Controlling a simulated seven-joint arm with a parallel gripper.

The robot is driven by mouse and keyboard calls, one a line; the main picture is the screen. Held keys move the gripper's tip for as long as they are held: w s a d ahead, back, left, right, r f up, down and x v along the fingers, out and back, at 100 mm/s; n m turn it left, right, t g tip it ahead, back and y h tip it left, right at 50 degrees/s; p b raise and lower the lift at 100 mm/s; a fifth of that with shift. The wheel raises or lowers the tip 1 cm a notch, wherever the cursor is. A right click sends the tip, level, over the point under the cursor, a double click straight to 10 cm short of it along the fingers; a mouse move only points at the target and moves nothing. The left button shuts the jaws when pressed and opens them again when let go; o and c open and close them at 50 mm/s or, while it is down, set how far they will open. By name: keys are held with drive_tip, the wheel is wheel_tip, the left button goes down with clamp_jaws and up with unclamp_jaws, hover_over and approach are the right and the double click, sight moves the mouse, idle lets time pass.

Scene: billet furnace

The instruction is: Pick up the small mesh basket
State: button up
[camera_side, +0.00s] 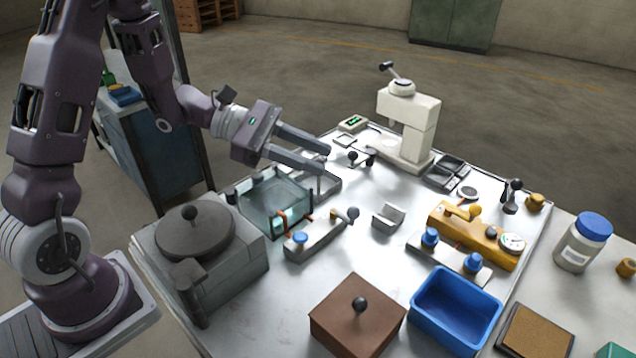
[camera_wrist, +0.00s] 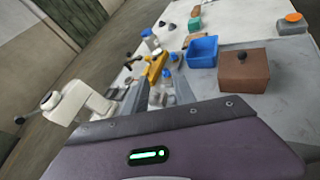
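My gripper (camera_side: 326,160) reaches over the back left of the table, its two long grey fingers spread apart with nothing seen between them. The wrist view also shows the open fingers (camera_wrist: 157,92). I cannot clearly make out a mesh basket in either view.
A glass tank (camera_side: 262,205) stands in front of my gripper, beside a grey round-lidded furnace (camera_side: 195,232). A white press (camera_side: 408,120) stands behind to the right. A brown box (camera_side: 345,325), blue bin (camera_side: 440,325) and yellow fixture (camera_side: 462,235) are further right. The table's middle has bare patches.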

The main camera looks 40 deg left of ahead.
drive_tip(key=w+a+f+n+t+y, duration=0.4)
drive_tip(key=a+f+n, duration=0.4)
drive_tip(key=a+f, duration=0.2)
hover_over(316, 195)
wheel_tip(316, 195, down, 3)
drive_tip(key=shift+r, duration=0.1)
drive_tip(key=shift+w+d+f+y, duration=0.15)
drive_tip(key=shift+w+f+y, duration=0.05)
drive_tip(key=shift+w+y, duration=0.15)
clamp_jaws()
idle(0.3)
